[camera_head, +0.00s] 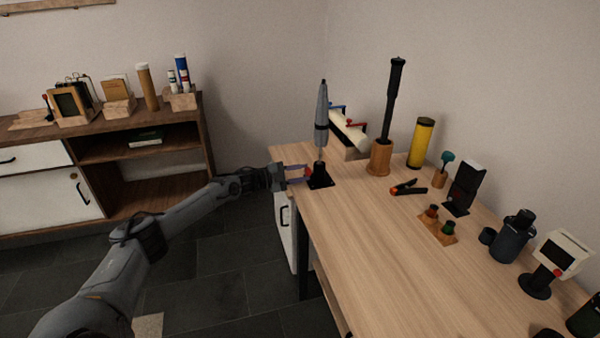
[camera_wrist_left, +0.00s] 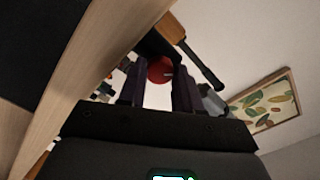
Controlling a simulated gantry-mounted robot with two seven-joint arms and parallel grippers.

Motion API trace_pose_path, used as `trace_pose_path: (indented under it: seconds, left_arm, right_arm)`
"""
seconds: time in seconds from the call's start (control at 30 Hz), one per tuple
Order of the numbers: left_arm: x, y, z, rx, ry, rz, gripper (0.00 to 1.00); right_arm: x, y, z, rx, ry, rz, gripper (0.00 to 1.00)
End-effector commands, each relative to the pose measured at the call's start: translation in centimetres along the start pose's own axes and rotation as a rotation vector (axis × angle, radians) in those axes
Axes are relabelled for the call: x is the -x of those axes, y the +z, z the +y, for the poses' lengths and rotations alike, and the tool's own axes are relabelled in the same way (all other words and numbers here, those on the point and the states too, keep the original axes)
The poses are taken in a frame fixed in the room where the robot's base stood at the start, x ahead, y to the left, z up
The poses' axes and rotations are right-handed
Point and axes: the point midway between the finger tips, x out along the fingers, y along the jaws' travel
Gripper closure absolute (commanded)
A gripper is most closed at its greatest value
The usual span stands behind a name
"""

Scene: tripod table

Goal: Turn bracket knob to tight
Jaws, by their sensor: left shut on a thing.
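A black bracket (camera_head: 320,181) stands at the far left corner of the wooden table and holds an upright grey spotting scope (camera_head: 321,120). A red knob (camera_head: 309,172) is on the bracket's left side. My left gripper (camera_head: 302,173) reaches in from the left at the table edge and is shut on the knob. In the left wrist view the red knob (camera_wrist_left: 160,69) sits between the two dark fingers. How far the knob is turned cannot be told. My right gripper is in neither view.
Behind the bracket is a cream roll (camera_head: 348,130) with blue and red clamps. A wooden holder (camera_head: 380,158) with a black pole and a yellow tube (camera_head: 420,143) stand to its right. An orange-tipped clamp (camera_head: 408,188) lies nearby. The table's front middle (camera_head: 385,260) is clear.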

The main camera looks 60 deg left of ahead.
Motion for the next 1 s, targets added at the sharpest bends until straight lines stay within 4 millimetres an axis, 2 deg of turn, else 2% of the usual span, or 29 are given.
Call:
trace_pose_path:
  seconds: [0.5, 0.73, 1.0]
  left_arm:
    - [-0.03, -0.08, -0.07, -0.446, -0.001, 0.002, 0.97]
    - [-0.02, -0.09, -0.10, -0.566, -0.001, 0.002, 0.97]
    - [-0.03, -0.09, -0.10, -0.625, -0.001, 0.002, 0.97]
  right_arm:
    - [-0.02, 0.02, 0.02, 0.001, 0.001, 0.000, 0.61]
    - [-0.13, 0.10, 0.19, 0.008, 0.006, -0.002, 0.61]
    - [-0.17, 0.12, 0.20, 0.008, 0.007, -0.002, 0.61]
